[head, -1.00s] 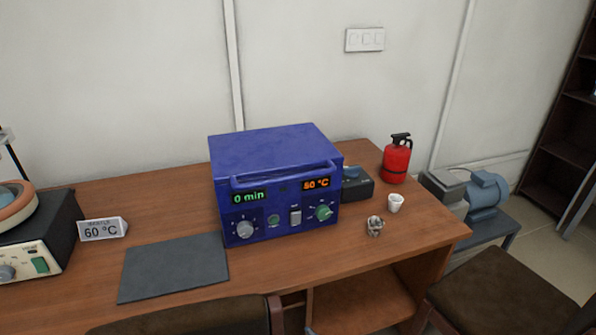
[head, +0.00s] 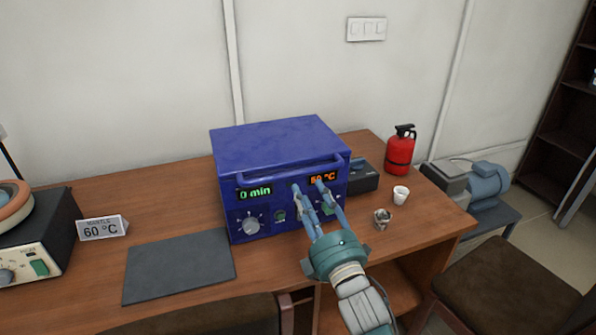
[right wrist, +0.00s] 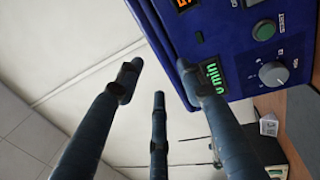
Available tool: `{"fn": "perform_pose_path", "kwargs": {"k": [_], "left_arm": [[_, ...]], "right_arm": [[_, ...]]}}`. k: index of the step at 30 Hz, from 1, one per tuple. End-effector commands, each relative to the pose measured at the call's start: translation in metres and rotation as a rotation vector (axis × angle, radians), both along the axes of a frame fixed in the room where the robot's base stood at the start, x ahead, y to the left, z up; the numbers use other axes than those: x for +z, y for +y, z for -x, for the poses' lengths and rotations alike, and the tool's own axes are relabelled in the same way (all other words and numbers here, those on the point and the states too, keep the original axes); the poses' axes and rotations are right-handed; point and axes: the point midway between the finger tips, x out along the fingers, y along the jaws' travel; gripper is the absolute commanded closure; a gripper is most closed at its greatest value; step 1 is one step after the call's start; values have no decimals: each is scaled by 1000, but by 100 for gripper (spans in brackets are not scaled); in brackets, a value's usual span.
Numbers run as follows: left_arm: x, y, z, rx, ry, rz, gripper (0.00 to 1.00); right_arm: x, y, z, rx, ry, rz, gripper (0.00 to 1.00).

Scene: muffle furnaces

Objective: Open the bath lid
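The blue bath (head: 275,207) stands on the wooden desk. Its lid (head: 272,143) looks shut, with a blue bar handle (head: 262,179) along the front top edge. The front panel reads "0 min" and about 50 °C and has knobs and buttons. My right gripper (head: 308,186) is in front of the panel, its slim fingers apart and empty, tips just below the handle in the head view. In the right wrist view the fingers (right wrist: 158,88) are spread, with the bath (right wrist: 240,50) at the upper right. Whether a finger touches the bath is unclear. My left gripper is not in view.
On the desk (head: 175,210) are a grey mat (head: 178,266), a 60 °C sign (head: 102,228), a heating device (head: 40,240), a black box (head: 364,178), a red extinguisher (head: 400,152), a white cup (head: 400,195) and a small metal object (head: 382,218). Chairs stand in front.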

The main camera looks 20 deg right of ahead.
Motion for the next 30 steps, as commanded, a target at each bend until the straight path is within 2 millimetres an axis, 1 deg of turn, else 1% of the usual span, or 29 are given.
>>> {"fn": "perform_pose_path", "kwargs": {"k": [1, 6, 9, 12, 18, 25, 26, 27, 29, 30], "left_arm": [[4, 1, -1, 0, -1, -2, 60], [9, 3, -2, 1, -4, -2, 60], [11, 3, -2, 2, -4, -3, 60], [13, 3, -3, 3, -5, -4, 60], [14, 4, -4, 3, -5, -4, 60], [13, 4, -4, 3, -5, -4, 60], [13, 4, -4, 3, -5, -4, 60], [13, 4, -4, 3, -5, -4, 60], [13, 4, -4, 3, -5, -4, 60], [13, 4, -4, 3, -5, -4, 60]], "right_arm": [[5, 0, -11, 0, -3, -2, 62], [11, 2, -44, 1, -1, -3, 62], [14, 2, -60, 1, 1, -4, 62], [15, 2, -71, 1, 1, -4, 62], [16, 3, -82, 1, 3, -4, 62], [15, 3, -82, 1, 3, -4, 62], [15, 3, -82, 1, 3, -4, 66], [16, 3, -82, 1, 3, -4, 74], [16, 3, -82, 1, 3, -4, 86], [15, 3, -82, 1, 3, -4, 94]]}}
